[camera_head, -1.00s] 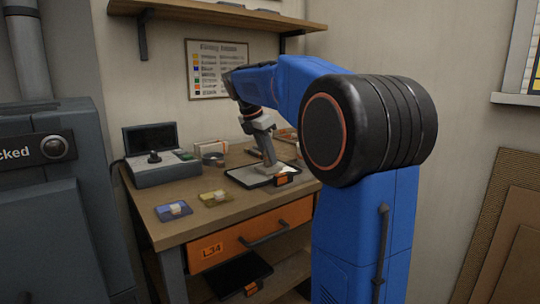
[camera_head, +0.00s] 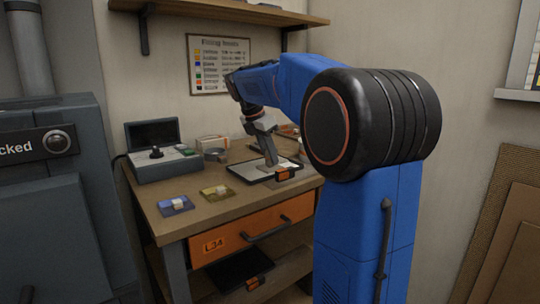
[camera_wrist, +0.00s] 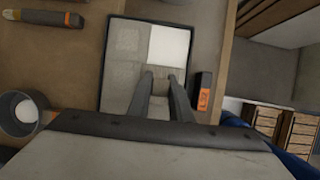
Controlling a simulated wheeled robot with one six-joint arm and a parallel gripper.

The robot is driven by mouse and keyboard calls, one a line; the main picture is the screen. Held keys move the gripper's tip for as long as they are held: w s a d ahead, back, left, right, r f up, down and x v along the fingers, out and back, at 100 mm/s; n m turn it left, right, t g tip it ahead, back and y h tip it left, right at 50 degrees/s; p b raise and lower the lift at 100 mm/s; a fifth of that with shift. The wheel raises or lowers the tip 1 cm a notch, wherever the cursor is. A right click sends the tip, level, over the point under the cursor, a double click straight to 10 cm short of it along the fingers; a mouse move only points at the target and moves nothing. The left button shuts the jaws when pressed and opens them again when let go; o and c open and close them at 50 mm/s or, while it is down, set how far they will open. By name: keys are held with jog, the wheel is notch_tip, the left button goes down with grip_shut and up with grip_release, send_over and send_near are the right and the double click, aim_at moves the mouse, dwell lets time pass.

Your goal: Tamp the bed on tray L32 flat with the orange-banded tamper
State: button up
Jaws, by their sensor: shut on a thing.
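Tray L32 (camera_head: 240,174), dark-rimmed with an orange tag on its edge, lies on the bench in the head view. My gripper (camera_wrist: 160,78) is over the middle of the tray, shut on a grey-brown block (camera_wrist: 167,73), apparently the tamper. No orange band shows on it; most of it is hidden. I cannot tell whether it touches the bed.
A dark tool with an orange band (camera_wrist: 46,19) and a round cup (camera_wrist: 25,112) lie left of the tray. A control box (camera_head: 165,163) and blue (camera_head: 170,209) and yellow (camera_head: 213,193) pieces are on the bench. An orange drawer marked L34 (camera_head: 280,217) is below.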

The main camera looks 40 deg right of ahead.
jog(key=shift+f, duration=0.25)
dwell(0.5)
jog(key=shift+r, duration=0.1)
jog(key=shift+r, duration=1.05)
jog(key=shift+s+a, duration=0.15)
jog(key=shift+a, duration=2.95)
jog(key=shift+f, duration=0.2)
jog(key=shift+f, duration=0.65)
jog(key=shift+f, duration=0.3)
